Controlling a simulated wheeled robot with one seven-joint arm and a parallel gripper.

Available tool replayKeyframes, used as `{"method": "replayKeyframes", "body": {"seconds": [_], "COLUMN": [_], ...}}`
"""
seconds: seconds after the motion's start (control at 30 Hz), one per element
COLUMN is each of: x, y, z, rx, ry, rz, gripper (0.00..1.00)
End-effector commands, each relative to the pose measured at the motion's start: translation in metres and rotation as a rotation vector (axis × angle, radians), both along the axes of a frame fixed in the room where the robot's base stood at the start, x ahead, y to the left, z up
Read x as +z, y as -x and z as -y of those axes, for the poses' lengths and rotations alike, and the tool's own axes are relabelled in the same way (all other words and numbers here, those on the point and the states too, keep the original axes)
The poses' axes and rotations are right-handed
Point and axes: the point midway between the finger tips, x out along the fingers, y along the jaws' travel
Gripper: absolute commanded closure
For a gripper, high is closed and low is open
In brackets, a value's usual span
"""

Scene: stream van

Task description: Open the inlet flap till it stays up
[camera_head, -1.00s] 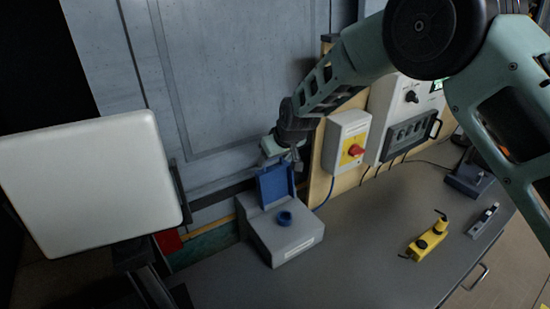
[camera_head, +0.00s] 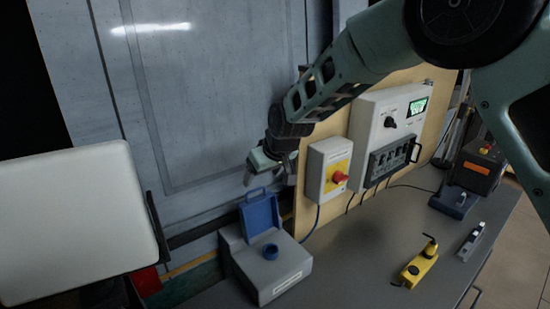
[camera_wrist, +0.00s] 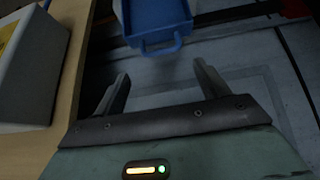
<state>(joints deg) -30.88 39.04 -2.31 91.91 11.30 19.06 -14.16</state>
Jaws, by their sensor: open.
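The inlet flap (camera_head: 261,215) is a blue panel with a small loop handle at its top edge. It stands raised at the back of a grey box (camera_head: 272,280), behind a blue round inlet (camera_head: 270,252). My gripper (camera_head: 268,182) is just above the flap in the head view. In the wrist view its two fingers (camera_wrist: 160,85) are spread, empty and apart from the handle.
A white box with a red knob on yellow (camera_head: 330,168) is on the wooden board right of my gripper. A grey control panel (camera_head: 390,125) is beside it. A yellow tool (camera_head: 418,268) and a small grey device (camera_head: 471,241) lie on the bench. Bench space between is clear.

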Motion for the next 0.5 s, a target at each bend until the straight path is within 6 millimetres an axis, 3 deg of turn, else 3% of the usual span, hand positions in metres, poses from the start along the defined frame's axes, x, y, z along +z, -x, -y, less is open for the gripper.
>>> {"method": "replayKeyframes", "body": {"seconds": [0.3, 0.5], "x": [0.059, 0.084], "y": [0.028, 0.039], "z": [0.020, 0.028], "rx": [-0.001, -0.002], "ry": [-0.002, -0.002], "rz": [0.007, 0.005], "gripper": [0.26, 0.26]}}
